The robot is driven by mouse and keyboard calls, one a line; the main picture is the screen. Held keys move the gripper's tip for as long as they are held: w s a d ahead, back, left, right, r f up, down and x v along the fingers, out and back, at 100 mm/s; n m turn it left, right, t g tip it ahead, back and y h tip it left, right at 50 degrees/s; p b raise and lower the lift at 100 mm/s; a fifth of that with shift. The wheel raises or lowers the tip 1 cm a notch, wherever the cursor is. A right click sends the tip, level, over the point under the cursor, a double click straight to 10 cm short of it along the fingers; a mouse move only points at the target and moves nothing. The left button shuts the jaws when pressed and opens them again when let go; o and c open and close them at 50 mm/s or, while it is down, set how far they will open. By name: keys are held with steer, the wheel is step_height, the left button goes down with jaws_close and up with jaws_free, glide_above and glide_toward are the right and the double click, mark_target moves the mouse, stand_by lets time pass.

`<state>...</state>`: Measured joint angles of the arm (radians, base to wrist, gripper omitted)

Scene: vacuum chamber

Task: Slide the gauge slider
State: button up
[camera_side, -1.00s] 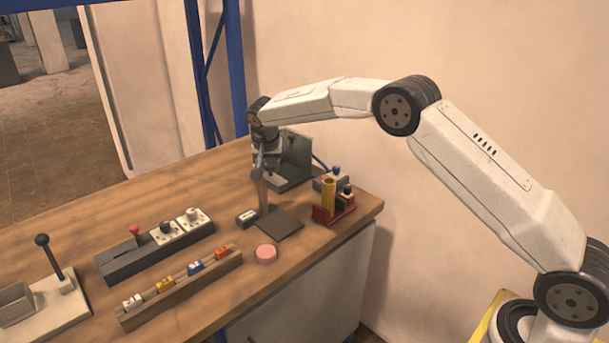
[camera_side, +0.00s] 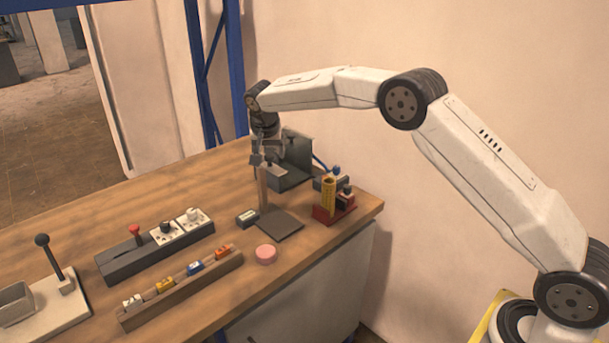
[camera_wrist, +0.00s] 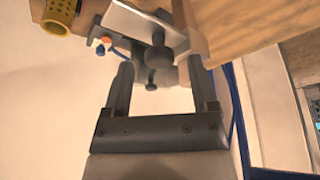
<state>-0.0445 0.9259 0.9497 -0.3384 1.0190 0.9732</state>
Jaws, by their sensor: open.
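The gauge stands near the back right of the bench in the side view, with a tan upright post (camera_side: 263,190) on a dark flat base (camera_side: 281,224). A grey plate (camera_side: 274,169) sits high on the post and appears to be the slider. In the wrist view, this grey plate (camera_wrist: 135,20) has dark round knobs (camera_wrist: 158,56) beneath it. My gripper (camera_side: 262,162) is at the top of the post. In the wrist view, its two fingers (camera_wrist: 163,82) are apart, with the knobs between and just beyond them. I see no clear contact.
A dark box-shaped fixture (camera_side: 294,160) stands close behind. A red holder (camera_side: 334,213) with a yellow tube (camera_side: 328,193) is to the right. A pink disc (camera_side: 265,254), a rail of coloured blocks (camera_side: 185,285) and a switch panel (camera_side: 155,250) lie in front and left.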

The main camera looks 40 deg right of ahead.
steer(key=v, duration=0.8)
steer(key=shift+f, duration=0.1)
stand_by(0.3)
steer(key=s+f+n+y, duration=0.1)
steer(key=s+f+n, duration=0.2)
steer(key=s, duration=0.8)
steer(key=s+f+n+y, duration=0.1)
steer(key=s+f+n, duration=0.2)
steer(key=s, duration=0.9)
steer(key=s+f+n+y, duration=0.1)
steer(key=s+f+n, duration=0.2)
steer(key=s, duration=0.9)
step_height(320, 180, down, 4)
steer(key=shift+r+g, duration=0.15)
steer(key=shift+g, duration=0.15)
